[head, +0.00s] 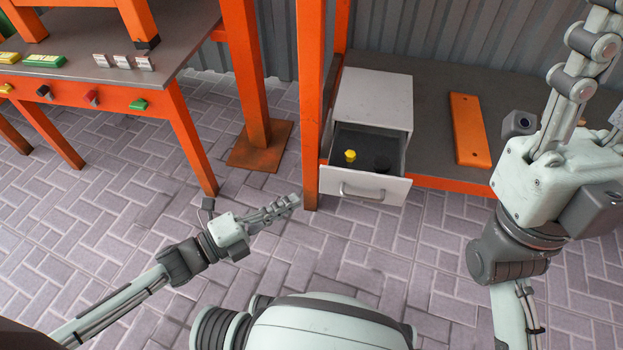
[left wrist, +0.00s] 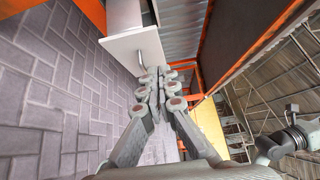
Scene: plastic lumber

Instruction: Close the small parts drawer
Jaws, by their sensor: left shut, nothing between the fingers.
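The small parts drawer (head: 366,186) is pulled out of a white cabinet (head: 374,97) on the low grey shelf. It has a white front with a curved grey handle (head: 362,193). Inside it are a yellow piece (head: 350,155) and a dark piece (head: 382,165). My left gripper (head: 293,202) is shut and empty, left of the drawer front and apart from it in the head view. In the left wrist view the shut fingertips (left wrist: 157,72) overlap the lower edge of the white drawer front (left wrist: 133,46); contact is unclear. My right gripper (head: 590,50) is at the upper right, its fingertips not clearly shown.
An orange post (head: 312,110) stands just left of the cabinet. An orange bar (head: 469,130) lies on the shelf (head: 435,120) to the right. A grey-topped orange table (head: 95,50) with small coloured parts is at the left. The paved floor before the drawer is clear.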

